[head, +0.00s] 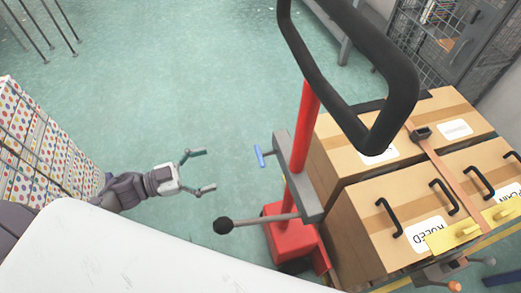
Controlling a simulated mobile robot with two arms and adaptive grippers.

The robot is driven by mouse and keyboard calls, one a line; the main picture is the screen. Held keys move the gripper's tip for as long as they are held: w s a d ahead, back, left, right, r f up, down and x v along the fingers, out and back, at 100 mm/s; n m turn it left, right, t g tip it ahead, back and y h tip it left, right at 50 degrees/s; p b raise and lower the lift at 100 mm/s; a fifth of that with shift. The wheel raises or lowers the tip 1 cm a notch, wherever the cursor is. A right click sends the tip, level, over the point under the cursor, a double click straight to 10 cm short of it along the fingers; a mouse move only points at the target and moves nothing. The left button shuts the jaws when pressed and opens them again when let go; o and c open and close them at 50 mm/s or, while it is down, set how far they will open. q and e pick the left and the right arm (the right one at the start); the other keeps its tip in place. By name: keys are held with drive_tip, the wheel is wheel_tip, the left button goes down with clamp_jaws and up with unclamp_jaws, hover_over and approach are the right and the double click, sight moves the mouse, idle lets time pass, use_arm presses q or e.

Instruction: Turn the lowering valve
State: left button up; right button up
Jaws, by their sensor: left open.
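A red and grey hand lift stands right of centre, with a red post (303,130) and a big black loop handle (388,60). A small blue T-shaped handle (259,156) sticks out from the left side of its grey bracket; it looks like the lowering valve. A lever with a black ball knob (223,225) reaches left from lower on the bracket. My left gripper (210,170) is open and empty, its fingers pointing right toward the blue handle, with a clear gap between them. My right gripper is not in view.
Strapped cardboard boxes (372,215) with black handles stand right of the post. A wire cage (440,40) is at the back right. Dotted boxes (40,150) behind wire line the left edge. The green floor (180,80) between is clear.

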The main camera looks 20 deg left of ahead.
sight(260, 157)
use_arm(q)
drive_tip(key=shift+m+g+h, duration=0.3)
drive_tip(key=shift+g+h, duration=0.1)
drive_tip(key=x, duration=0.9)
drive_tip(key=r+x, duration=0.1)
drive_tip(key=x, duration=0.4)
drive_tip(key=shift+s+d, duration=0.3)
drive_tip(key=shift+s, duration=0.1)
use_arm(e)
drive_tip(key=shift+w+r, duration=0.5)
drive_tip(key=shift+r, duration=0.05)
use_arm(q)
drive_tip(key=c, duration=1.2)
drive_tip(key=shift+o, duration=0.2)
